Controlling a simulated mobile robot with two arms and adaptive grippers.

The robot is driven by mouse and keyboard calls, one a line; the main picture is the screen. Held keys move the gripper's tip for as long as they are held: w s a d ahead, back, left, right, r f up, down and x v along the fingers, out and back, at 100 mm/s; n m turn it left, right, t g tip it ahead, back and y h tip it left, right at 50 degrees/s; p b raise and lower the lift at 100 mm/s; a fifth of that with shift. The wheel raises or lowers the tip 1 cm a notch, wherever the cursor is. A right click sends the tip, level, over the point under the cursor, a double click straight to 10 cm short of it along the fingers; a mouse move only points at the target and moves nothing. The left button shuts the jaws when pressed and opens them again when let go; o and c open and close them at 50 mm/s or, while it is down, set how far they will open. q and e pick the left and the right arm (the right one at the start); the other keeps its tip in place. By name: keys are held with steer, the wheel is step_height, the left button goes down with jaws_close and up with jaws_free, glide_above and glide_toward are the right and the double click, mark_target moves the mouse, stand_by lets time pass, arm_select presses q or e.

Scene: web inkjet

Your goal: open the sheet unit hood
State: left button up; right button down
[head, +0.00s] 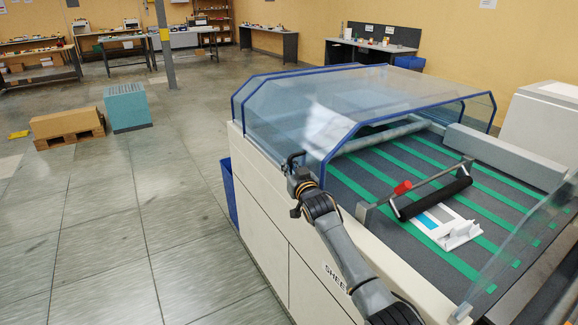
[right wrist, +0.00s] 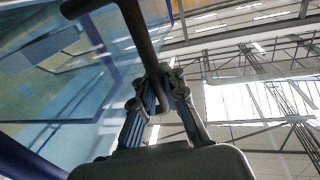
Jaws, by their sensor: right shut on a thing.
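The sheet unit hood (head: 330,105) is a clear, bluish cover with blue edges, over the far part of the white sheet unit (head: 285,215). A dark bent handle (head: 291,156) sits at the hood's near left lower corner. My right gripper (head: 297,172) is shut on this handle. In the right wrist view, the handle (right wrist: 134,30) runs down between the two fingers of my right gripper (right wrist: 160,82), and the clear hood (right wrist: 60,95) fills the left side. My left gripper is not in view.
Green belts (head: 400,158) and a black roller on a frame with a red knob (head: 402,187) lie uncovered on the near bed. Another clear panel (head: 525,240) stands at the right. Open floor lies left, with a pallet box (head: 66,122) and a teal crate (head: 126,106).

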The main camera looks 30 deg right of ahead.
steer(key=shift+w+a+f, duration=0.15)
steer(key=c, duration=1.4)
jaws_free()
steer(key=shift+s, duration=0.3)
steer(key=s+a, duration=0.1)
steer(key=s, duration=1)
steer(key=shift+s+a, duration=0.2)
